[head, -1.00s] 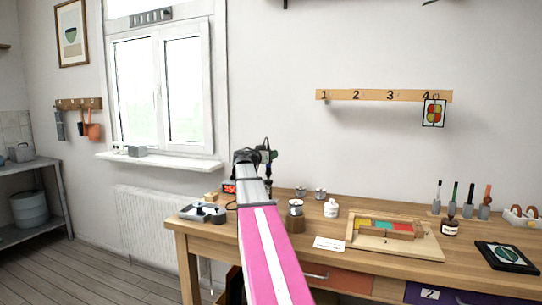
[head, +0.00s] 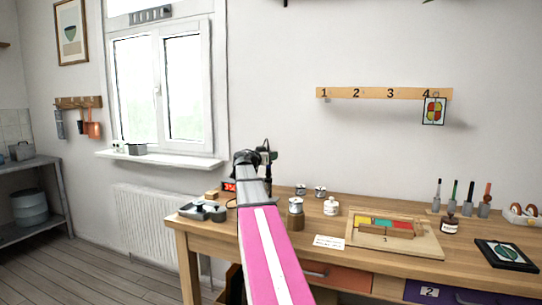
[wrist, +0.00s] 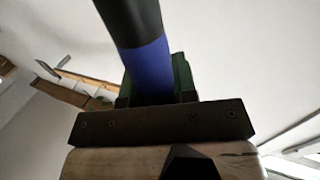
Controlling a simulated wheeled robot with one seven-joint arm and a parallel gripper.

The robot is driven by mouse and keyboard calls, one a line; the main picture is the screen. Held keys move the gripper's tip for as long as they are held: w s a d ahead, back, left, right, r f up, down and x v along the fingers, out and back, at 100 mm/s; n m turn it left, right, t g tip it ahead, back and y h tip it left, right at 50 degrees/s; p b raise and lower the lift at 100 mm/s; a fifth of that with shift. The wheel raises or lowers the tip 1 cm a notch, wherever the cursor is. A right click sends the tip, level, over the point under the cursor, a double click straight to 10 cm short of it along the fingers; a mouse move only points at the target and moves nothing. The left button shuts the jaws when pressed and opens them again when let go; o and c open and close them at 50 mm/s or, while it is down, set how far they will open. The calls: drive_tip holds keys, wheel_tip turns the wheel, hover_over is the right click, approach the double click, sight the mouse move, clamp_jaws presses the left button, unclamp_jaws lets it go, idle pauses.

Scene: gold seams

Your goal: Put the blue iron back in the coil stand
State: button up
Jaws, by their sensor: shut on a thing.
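The blue iron (wrist: 152,68) shows in the wrist view as a blue and black handle. My gripper (wrist: 155,88) is shut on it, with a dark green finger on each side of the blue part. In the head view my gripper (head: 265,156) is above the back left of the workbench, partly hidden by my own arm. The iron's tip cannot be made out. A grey holder with dark parts (head: 203,211) sits on the bench's left end. I cannot tell whether it is the coil stand, or whether the stand is hidden behind my arm.
A red-lit display (head: 229,187) stands left of my arm on the wooden bench (head: 285,240). Right of it are a brown-sided tin (head: 296,209), a white jar (head: 331,207) and a wooden tray (head: 430,244) with coloured pieces. Upright tools (head: 468,207) stand at the back right.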

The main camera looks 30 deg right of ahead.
drive_tip(key=shift+f, duration=0.8)
drive_tip(key=o, duration=1.5)
drive_tip(key=shift+r, duration=3.5)
